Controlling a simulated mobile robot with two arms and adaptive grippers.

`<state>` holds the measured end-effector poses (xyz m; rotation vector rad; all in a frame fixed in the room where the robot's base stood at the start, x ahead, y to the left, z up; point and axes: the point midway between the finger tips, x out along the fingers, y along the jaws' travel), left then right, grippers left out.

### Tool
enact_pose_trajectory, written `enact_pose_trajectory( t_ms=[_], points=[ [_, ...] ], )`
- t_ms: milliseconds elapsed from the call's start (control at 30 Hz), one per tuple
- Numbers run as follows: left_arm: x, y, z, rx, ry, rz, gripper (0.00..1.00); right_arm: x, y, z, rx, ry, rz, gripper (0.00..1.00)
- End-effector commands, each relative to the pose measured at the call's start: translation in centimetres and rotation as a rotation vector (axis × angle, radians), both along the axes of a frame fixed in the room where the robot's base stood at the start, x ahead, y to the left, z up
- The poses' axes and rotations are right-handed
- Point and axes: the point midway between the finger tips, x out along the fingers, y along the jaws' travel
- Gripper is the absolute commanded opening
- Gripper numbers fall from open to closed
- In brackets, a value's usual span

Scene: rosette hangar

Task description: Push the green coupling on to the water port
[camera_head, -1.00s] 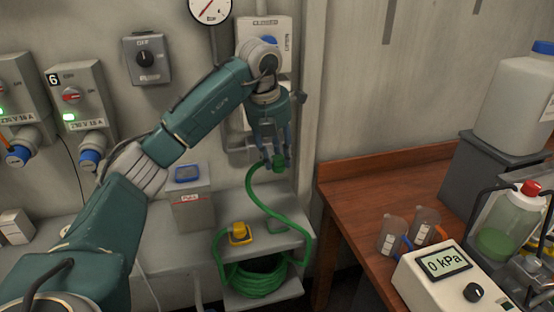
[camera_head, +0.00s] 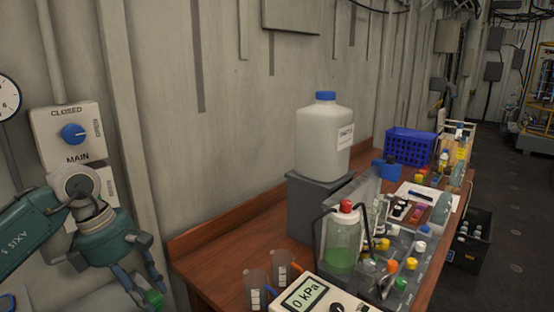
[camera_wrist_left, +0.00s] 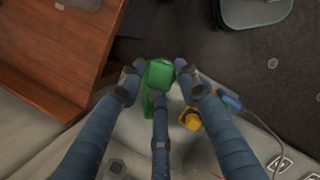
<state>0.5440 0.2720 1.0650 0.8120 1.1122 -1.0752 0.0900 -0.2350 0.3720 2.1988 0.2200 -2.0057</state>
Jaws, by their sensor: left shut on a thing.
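My left gripper (camera_head: 142,290) hangs at the lower left of the head view, below and right of the MAIN valve panel (camera_head: 92,120) with its blue knob. It is shut on the green coupling (camera_head: 154,299), which is partly hidden by the fingers. In the left wrist view, the gripper (camera_wrist_left: 160,80) has its fingers around the green coupling (camera_wrist_left: 160,72), with a piece of green hose beside the middle finger. I cannot make out the water port in either current view; the arm covers the wall below the panel. My right gripper is not in view.
A wooden bench (camera_head: 215,250) stands just right of the gripper. It carries a white canister (camera_head: 322,140), a 0 kPa meter (camera_head: 318,300), clear cups and several bottles. A yellow fitting (camera_wrist_left: 190,119) shows below the fingers in the left wrist view.

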Motion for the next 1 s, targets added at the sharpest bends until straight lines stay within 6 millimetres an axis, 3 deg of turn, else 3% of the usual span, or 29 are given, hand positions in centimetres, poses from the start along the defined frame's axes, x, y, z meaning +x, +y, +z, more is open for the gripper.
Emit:
enact_pose_trajectory(
  t_ms=[200,500,700,1000],
  points=[
    [-5.3,-4.2,-2.4,0.000,0.000,-0.699,0.10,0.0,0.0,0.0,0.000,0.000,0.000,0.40],
    [-13.5,-7.5,-5.1,0.001,-0.001,-1.588,0.10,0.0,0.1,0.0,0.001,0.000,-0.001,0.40],
    [-16.2,-8.1,-5.7,0.000,-0.004,-1.854,0.10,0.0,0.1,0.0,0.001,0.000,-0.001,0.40],
    [-16.5,-8.1,-5.7,-0.001,-0.005,-1.880,0.10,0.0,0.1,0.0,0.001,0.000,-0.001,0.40]
  ],
)
